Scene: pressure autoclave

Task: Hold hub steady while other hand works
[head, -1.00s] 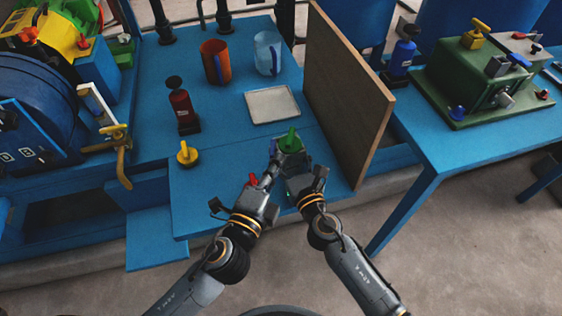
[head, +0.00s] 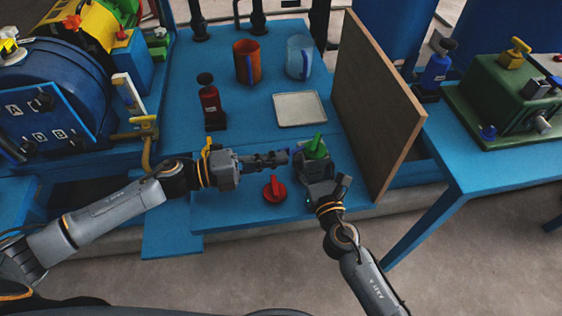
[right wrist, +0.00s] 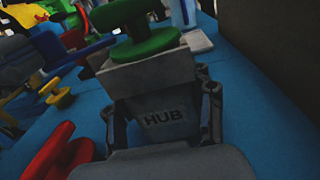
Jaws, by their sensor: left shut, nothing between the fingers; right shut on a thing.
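The hub is a grey block lettered HUB (right wrist: 165,118) in the right wrist view. A green handle (head: 315,147) stands on top of it and also shows in the right wrist view (right wrist: 140,40). My right gripper (head: 316,172) is shut on the hub from the near side, one finger on each side. A red knob (head: 275,188) sits on the table in front.
A brown upright board (head: 375,110) stands close on the right. A white tray (head: 300,109), a red bottle (head: 211,106), an orange mug (head: 247,62) and a clear mug (head: 299,57) stand behind. A yellow knob (right wrist: 57,98) is left of the hub.

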